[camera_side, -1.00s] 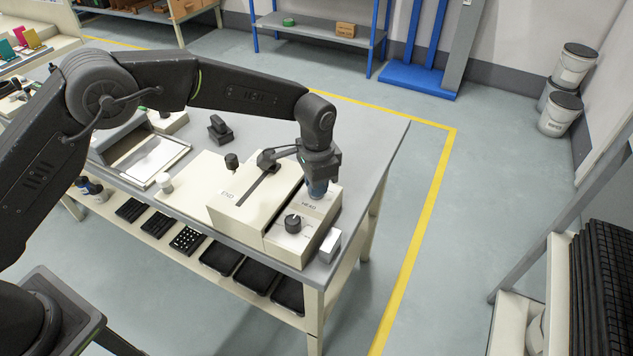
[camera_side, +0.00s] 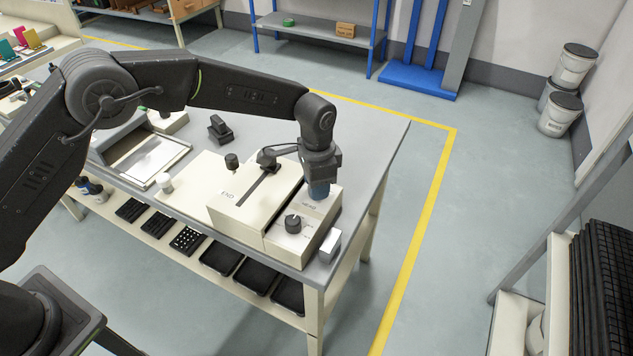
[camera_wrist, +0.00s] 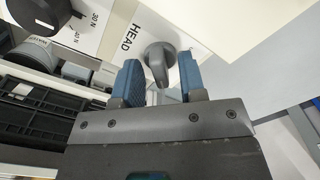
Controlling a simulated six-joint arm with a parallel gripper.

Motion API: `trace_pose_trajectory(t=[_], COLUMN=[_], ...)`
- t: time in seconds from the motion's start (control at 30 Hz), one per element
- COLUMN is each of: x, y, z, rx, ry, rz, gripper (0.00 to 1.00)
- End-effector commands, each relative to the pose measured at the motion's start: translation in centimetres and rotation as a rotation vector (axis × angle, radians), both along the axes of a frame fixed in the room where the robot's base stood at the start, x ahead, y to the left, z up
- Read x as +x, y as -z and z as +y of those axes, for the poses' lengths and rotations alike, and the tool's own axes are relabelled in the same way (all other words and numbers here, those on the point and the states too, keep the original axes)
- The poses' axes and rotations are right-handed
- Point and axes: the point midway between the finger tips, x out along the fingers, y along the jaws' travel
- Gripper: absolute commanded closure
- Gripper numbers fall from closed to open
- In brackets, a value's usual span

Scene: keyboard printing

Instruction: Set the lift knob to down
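The lift knob is a grey knob (camera_wrist: 160,62) with a raised grip bar, beside the label HEAD on the cream machine (camera_side: 285,252). In the wrist view it shows between the two blue fingers of my gripper (camera_wrist: 160,82), just ahead of their tips. The fingers are apart, with a gap on both sides of the knob; I see no contact. In the side view my gripper (camera_side: 319,190) points down over the right part of the machine and hides the knob.
A black dial (camera_side: 293,223) sits on the same panel near my gripper; its force marks show in the wrist view. A black lever (camera_side: 268,158) stands at the machine's slot. A small light block (camera_side: 330,245) is at the table's right edge.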

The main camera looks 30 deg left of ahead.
Motion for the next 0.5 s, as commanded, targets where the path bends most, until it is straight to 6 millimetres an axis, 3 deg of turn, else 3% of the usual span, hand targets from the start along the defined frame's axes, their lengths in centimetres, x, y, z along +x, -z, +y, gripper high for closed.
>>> trace_pose_trajectory(t=[0.3, 0.5], x=[0.0, 0.1], y=[-0.3, -3.1], z=[0.0, 0.0], rx=[-0.001, -0.002], ry=[-0.001, -0.001], rz=[-0.001, -0.005], gripper=[0.61, 0.61])
